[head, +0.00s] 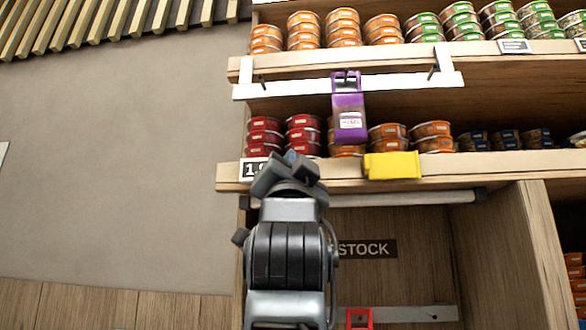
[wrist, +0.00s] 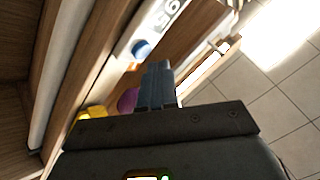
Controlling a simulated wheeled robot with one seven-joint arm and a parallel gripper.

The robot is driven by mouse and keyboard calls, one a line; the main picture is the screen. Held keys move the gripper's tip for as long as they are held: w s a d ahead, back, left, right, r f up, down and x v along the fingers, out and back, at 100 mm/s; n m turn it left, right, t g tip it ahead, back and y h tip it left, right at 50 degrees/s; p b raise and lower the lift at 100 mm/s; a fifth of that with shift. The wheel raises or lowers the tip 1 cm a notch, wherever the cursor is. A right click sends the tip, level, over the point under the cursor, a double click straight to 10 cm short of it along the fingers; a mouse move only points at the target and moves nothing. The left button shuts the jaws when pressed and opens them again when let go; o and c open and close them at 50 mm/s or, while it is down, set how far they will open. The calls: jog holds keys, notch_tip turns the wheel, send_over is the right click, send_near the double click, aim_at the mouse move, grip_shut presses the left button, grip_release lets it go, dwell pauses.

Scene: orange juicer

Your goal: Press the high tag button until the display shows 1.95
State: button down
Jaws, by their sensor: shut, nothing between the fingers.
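The price display (head: 251,169) is a white tag on the shelf's front edge in the head view. Its left part shows a "1", and my gripper hides the rest. A round blue button (wrist: 141,49) sits beside the display. My gripper (wrist: 157,66) is shut and empty, its tips close to the button with an apparent gap; touching cannot be confirmed. My gripper (head: 298,168) also shows before the shelf edge in the head view.
A yellow block (head: 392,166) is on the same shelf edge to the right. A purple holder (head: 349,118) hangs from a white rail (head: 400,84) above. Several cans fill the shelves. A grey bar (head: 400,199) runs below the edge. Open wall lies left.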

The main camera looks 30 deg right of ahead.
jog(key=shift+s+a+b, duration=0.25)
jog(key=shift+s+a, duration=0.5)
jog(key=shift+s, duration=0.3)
jog(key=shift+s+a+b, duration=0.25)
jog(key=shift+s+a, duration=0.5)
jog(key=shift+s, duration=0.25)
jog(key=s+a, duration=0.1)
jog(key=s+a+b, duration=0.1)
jog(key=s, duration=0.1)
jog(key=s+a, duration=0.1)
jog(key=shift+s+a, duration=0.25)
jog(key=shift+s, duration=0.15)
